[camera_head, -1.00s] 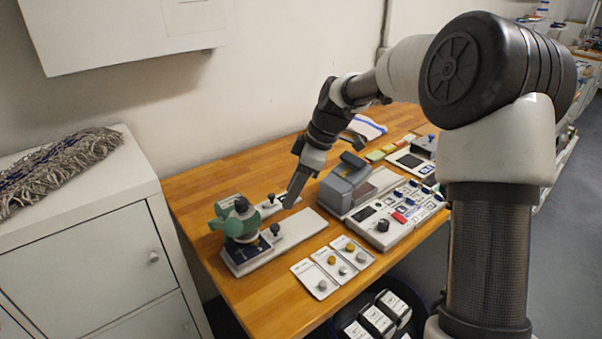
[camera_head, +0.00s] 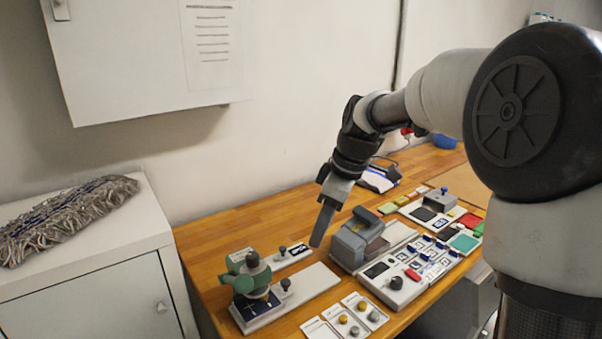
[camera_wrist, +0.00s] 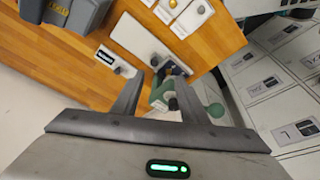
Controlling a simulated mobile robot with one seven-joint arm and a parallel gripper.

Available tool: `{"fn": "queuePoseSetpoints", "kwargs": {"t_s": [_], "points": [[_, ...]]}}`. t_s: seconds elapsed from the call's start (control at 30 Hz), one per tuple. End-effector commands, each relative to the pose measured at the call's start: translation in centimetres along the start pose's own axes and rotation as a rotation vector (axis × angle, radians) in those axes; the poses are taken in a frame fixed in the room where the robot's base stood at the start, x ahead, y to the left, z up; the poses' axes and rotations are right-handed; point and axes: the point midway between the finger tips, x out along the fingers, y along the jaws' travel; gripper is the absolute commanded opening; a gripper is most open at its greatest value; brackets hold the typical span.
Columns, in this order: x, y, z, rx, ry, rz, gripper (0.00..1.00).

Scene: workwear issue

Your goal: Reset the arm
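My gripper (camera_head: 318,240) hangs above the wooden table, pointing down, between a green press-like device (camera_head: 248,275) and a grey machine (camera_head: 357,238). In the wrist view my gripper (camera_wrist: 158,92) shows two fingers well apart, with nothing held between them. The green device (camera_wrist: 163,93) shows beyond the fingers, partly hidden by them. It stands on a pale base plate (camera_head: 318,281) with a dark knob. My arm (camera_head: 440,95) reaches in from the right, bent at a large dark joint.
A control panel (camera_head: 411,285) with a dark knob and red button lies right of centre. Small cards with knobs (camera_head: 350,318) lie at the front edge. A white cabinet (camera_head: 85,262) with a grey mop head (camera_head: 65,215) stands left. A wall cabinet (camera_head: 150,60) hangs behind.

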Motion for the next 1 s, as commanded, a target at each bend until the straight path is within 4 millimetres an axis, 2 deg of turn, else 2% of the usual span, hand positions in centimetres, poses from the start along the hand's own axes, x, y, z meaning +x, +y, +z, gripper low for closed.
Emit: {"fn": "queuePoseSetpoints", "kwargs": {"t_s": [0.03,0.2,0.3,0.4,0.5,0.63,0.8,1.0], "points": [[-2.6,-1.6,0.4,0.064,-0.030,0.049,0.40],[-8.4,-6.8,3.9,0.371,-0.063,0.217,0.40],[-11.2,-10.0,6.2,0.557,-0.030,0.307,0.40],[-13.0,-13.2,8.6,0.738,0.027,0.375,0.40],[-13.7,-16.3,10.7,0.886,0.076,0.412,0.40],[-13.7,-18.9,12.5,1.022,0.130,0.432,0.40],[-13.3,-20.1,13.5,1.096,0.160,0.438,0.40],[-13.3,-20.1,13.6,1.102,0.161,0.437,0.40]]}}
